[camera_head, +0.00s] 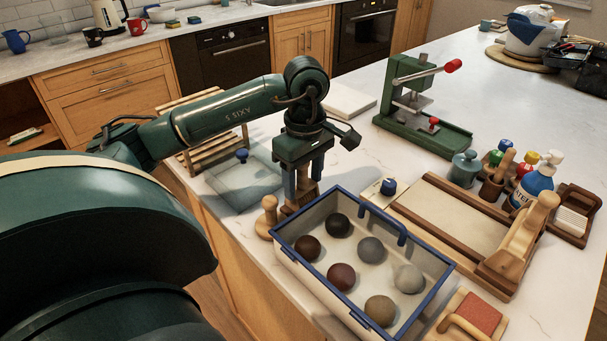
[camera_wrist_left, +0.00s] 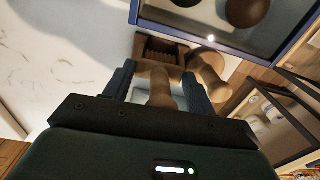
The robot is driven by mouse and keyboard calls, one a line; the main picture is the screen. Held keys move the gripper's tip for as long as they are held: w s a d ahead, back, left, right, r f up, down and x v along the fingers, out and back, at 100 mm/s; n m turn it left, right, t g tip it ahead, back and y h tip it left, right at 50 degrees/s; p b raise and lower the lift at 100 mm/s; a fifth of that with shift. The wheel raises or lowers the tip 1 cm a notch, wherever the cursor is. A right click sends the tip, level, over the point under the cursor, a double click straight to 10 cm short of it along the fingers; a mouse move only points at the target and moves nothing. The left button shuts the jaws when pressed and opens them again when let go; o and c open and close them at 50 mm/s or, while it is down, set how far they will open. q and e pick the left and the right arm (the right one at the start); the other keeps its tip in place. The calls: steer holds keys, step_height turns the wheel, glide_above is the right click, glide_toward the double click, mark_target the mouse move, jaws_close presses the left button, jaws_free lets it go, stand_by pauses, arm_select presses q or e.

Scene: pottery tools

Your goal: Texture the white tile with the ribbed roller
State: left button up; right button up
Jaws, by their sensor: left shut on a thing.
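My left gripper (camera_head: 303,190) points down just behind the blue-rimmed box and is shut on a wooden handle. In the left wrist view the fingers (camera_wrist_left: 160,88) hold the handle (camera_wrist_left: 160,92) between them. The brown ribbed roller (camera_wrist_left: 160,50) shows at the handle's far end. In the head view the roller (camera_head: 297,205) is partly hidden by the fingers and the box. Whether it touches the counter I cannot tell. A flat white slab (camera_head: 350,101), which looks like the white tile, lies on the counter beyond the gripper. My right gripper is not in view.
The blue-rimmed box (camera_head: 290,258) with several clay balls is close in front. A wooden knob-topped tool (camera_head: 267,216) stands beside the gripper. A clear blue-knobbed slab (camera_head: 245,187) and wooden rack (camera_head: 215,150) are left. A green press (camera_head: 425,125) and framed board (camera_head: 440,215) are right.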

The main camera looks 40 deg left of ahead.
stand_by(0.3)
arm_select(q)
steer(key=o, duration=1.3)
steer(key=shift+o, duration=0.2)
steer(key=r+p, duration=0.3)
steer(key=r, duration=1)
steer(key=shift+w, duration=0.2)
